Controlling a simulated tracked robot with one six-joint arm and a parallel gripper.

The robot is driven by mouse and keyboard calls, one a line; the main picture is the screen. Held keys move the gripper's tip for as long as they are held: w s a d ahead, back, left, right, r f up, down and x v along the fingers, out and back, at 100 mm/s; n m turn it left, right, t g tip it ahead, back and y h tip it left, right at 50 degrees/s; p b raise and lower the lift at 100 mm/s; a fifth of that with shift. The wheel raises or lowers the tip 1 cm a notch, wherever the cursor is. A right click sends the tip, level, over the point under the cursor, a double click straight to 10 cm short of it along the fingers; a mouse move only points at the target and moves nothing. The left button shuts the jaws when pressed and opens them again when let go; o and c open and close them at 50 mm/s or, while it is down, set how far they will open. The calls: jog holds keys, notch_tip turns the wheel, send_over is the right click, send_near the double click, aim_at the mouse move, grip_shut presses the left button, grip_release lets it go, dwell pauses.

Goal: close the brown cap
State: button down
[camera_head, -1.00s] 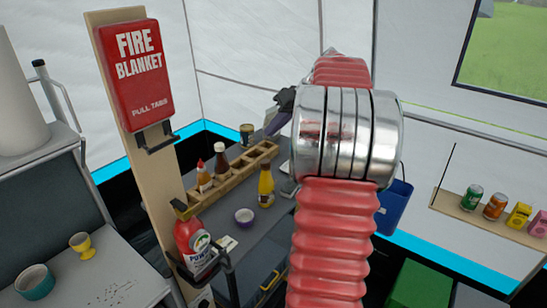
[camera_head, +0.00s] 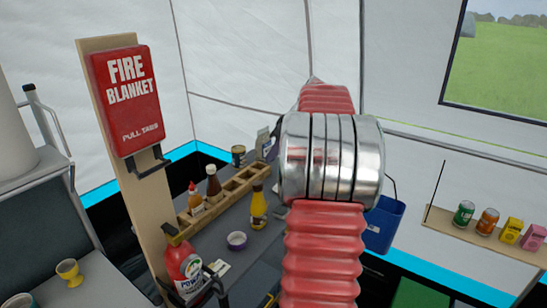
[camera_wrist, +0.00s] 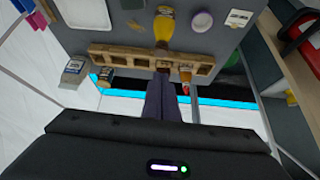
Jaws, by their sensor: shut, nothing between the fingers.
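In the wrist view, which looks from the opposite side, a brown bottle top (camera_wrist: 163,66) shows at the rack, just beyond my fingertips. My gripper (camera_wrist: 163,82) is shut and empty, with its purple fingers pointing at the rack; contact cannot be told. In the head view my arm hides most of the gripper. A yellow bottle (camera_head: 258,208) stands in front of the rack, and an orange bottle (camera_head: 195,203) with a red tip is in it.
A purple-rimmed bowl (camera_head: 237,240) sits on the grey counter (camera_wrist: 105,35). A red bottle (camera_head: 183,265) and the fire blanket board (camera_head: 148,215) stand at left. A blue bucket (camera_head: 383,225) is at right.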

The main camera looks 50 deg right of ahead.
send_over(262, 188)
notch_tip(262, 188, down, 7)
jog(key=f, duration=0.1)
jog(key=s+f, duration=0.1)
jog(key=shift+s+f, duration=0.25)
jog(key=shift+f, duration=0.5)
jog(key=shift+s+f, duration=0.1)
jog(key=shift+s+f, duration=0.3)
jog(key=shift+f, duration=0.3)
jog(key=shift+s+f, duration=0.25)
jog(key=shift+f, duration=0.35)
jog(key=shift+a+f, duration=0.1)
jog(key=shift+r, duration=0.95)
jog(key=shift+w+r, duration=0.1)
